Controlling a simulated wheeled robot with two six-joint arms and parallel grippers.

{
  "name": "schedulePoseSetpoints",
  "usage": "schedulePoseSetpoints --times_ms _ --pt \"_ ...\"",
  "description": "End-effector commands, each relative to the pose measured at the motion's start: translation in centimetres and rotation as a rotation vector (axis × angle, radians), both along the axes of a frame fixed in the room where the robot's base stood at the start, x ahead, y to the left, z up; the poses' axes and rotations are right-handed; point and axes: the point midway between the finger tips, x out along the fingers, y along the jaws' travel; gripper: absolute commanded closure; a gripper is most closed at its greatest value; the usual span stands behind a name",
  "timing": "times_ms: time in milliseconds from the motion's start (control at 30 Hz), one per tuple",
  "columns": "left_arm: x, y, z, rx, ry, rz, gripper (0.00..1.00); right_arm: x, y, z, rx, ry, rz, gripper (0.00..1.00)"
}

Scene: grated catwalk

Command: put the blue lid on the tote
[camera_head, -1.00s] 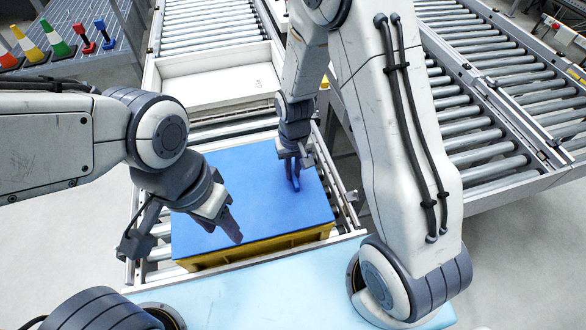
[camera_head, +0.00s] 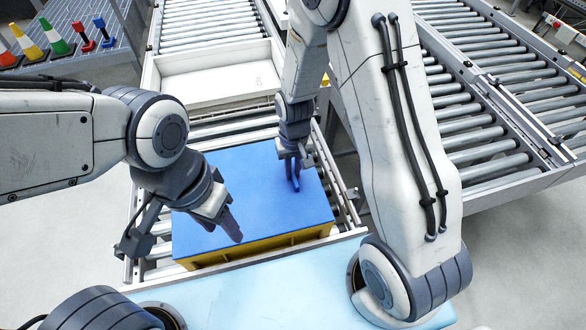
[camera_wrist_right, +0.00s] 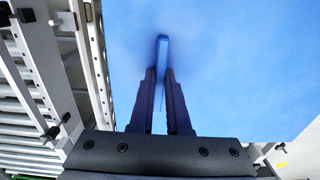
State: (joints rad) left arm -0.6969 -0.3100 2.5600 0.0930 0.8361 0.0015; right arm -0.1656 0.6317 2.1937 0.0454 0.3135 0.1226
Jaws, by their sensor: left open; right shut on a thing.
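The blue lid (camera_head: 240,195) lies flat over the yellow tote (camera_head: 262,247), covering its top; the tote's front wall shows below the lid's edge. I cannot tell whether the lid is fully seated. My right gripper (camera_head: 294,182) is shut on the lid's upright blue handle near its right side. In the right wrist view the lid fills the upper part, and the gripper's fingers (camera_wrist_right: 161,95) pinch the handle (camera_wrist_right: 162,55). My left gripper (camera_head: 232,230) is open and empty over the lid's front left part.
The tote stands on a roller conveyor (camera_head: 150,245) with side rails. A white open tray (camera_head: 215,78) lies behind it. More rollers (camera_head: 505,100) run at the right. Small coloured cones (camera_head: 55,38) stand on a grated table at the far left. A pale blue surface (camera_head: 260,290) lies in front.

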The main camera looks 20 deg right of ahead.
Motion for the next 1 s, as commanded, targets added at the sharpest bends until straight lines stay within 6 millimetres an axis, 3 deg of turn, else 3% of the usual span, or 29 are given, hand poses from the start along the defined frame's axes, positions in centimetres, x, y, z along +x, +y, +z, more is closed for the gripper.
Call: schedulePoseSetpoints --times_ms 333,367,433,667,733,767,1000 --pt "0.00 0.00 -0.25 0.000 0.000 0.000 0.50 0.06 0.01 -0.33 0.000 -0.002 0.000 1.00" --pt "0.00 0.00 -0.25 0.000 0.000 0.000 0.50 0.06 0.01 -0.33 0.000 -0.002 0.000 0.78" --pt "0.00 0.00 -0.25 0.000 0.000 0.000 0.50 0.05 0.01 -0.33 0.000 -0.001 0.000 0.51" --pt "0.00 0.00 -0.26 0.000 0.000 0.000 0.50 0.02 0.00 -0.35 0.000 -0.001 0.000 0.50" --pt "0.00 0.00 -0.28 0.000 0.000 0.000 0.50 -0.04 0.00 -0.40 0.000 0.001 0.000 0.27" --pt "0.00 0.00 -0.28 0.000 0.000 0.000 0.50 -0.04 0.00 -0.40 0.000 0.001 0.000 0.25" --pt "0.00 0.00 -0.27 0.000 0.000 0.000 0.50 -0.02 0.00 -0.38 0.000 0.001 0.000 0.25"
